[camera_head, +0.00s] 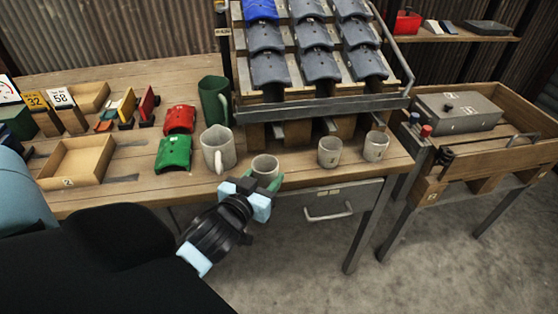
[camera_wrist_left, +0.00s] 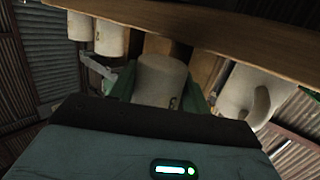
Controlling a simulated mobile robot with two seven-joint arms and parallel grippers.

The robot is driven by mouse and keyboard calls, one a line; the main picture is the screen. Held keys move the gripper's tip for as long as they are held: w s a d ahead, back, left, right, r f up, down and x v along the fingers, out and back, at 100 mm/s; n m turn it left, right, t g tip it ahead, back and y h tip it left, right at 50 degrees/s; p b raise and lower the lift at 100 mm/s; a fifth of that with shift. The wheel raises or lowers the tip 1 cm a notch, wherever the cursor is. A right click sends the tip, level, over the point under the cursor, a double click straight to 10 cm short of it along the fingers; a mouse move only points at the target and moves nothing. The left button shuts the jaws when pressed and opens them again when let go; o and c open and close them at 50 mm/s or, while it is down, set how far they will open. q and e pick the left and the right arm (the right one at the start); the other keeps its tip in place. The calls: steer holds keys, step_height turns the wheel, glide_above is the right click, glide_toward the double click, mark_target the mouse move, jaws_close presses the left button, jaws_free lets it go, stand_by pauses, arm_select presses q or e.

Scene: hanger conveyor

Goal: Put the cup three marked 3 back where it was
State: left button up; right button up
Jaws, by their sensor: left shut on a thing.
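A small pale cup (camera_head: 264,165) is between the fingers of my left gripper (camera_head: 261,182) at the front edge of the workbench. In the left wrist view the cup (camera_wrist_left: 162,78) sits between the green fingers (camera_wrist_left: 162,92), which are shut on it. A dark mark shows on its side, partly cut off, so I cannot read it surely. I cannot tell whether its base touches the bench. Two similar small cups, one (camera_head: 329,152) and another (camera_head: 376,146), stand upright to its right, apart from it. My right gripper is not in view.
A larger white mug (camera_head: 219,150) stands close left of the held cup, with a green mug (camera_head: 213,98) behind. Red (camera_head: 180,119) and green (camera_head: 174,153) curved tiles lie further left. A sloped tile rack (camera_head: 322,108) rises behind the cups. Bench space lies between the held cup and the other two.

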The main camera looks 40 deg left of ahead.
mark_target(270, 169)
arm_select(q)
steer(key=shift+r+x, duration=0.15)
steer(key=shift+x, duration=0.85)
steer(key=shift+r+x, duration=0.15)
steer(key=shift+x, duration=0.85)
steer(key=x, duration=0.4)
steer(key=shift+r, duration=0.2)
steer(key=shift+s+f, duration=0.1)
steer(key=shift+f, duration=0.5)
steer(key=shift+s, duration=0.1)
steer(key=shift+f, duration=0.1)
steer(key=shift+f+b, duration=0.1)
steer(key=shift+b, duration=0.2)
steer(key=o, duration=1)
